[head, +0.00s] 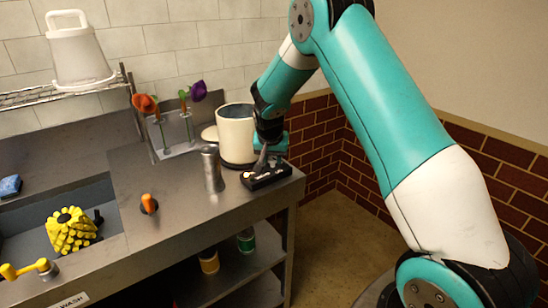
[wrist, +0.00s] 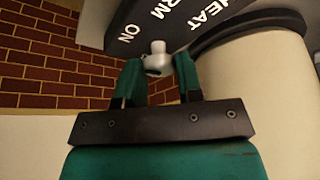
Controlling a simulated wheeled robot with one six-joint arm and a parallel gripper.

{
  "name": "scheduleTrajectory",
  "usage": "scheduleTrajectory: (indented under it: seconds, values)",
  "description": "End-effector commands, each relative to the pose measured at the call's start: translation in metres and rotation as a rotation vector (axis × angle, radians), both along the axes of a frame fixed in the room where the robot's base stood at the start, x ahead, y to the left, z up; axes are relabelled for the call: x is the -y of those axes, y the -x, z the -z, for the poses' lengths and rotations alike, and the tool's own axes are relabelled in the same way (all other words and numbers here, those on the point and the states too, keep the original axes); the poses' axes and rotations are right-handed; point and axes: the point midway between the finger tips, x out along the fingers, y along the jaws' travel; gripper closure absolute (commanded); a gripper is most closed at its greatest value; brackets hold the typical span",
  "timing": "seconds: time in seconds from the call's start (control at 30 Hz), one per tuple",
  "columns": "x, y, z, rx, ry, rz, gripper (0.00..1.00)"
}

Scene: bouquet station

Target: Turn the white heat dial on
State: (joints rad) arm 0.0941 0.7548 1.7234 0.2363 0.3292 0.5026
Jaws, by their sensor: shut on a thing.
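The white heat dial (wrist: 158,47) is a small knob on a black control box (wrist: 118,22) lettered ON and HEAT, with part of another word between them. My gripper (wrist: 158,70) is shut on the dial, one finger on each side. In the head view the black box (head: 270,179) sits at the right end of the steel counter, and my gripper (head: 263,158) reaches down to it. The dial is mostly hidden there. I cannot tell which setting the dial points to.
A cream pot (head: 236,138) stands right behind the box, close to my gripper. A steel cylinder (head: 211,170) stands left of the box. Flowers (head: 146,104) in a holder are farther back. A sink with a yellow spiky object (head: 70,232) lies at the left.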

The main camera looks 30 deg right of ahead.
Motion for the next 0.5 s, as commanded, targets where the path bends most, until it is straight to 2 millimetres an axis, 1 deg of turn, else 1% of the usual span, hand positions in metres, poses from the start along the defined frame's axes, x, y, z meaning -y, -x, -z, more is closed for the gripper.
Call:
scheduleTrajectory:
  seconds: [0.2,0.5]
  values:
    - [0.0001,-0.0014,-0.001,0.004,0.001,0.047,0.9]
    - [0.0002,-0.0013,-0.0012,0.004,0.001,0.057,0.9]
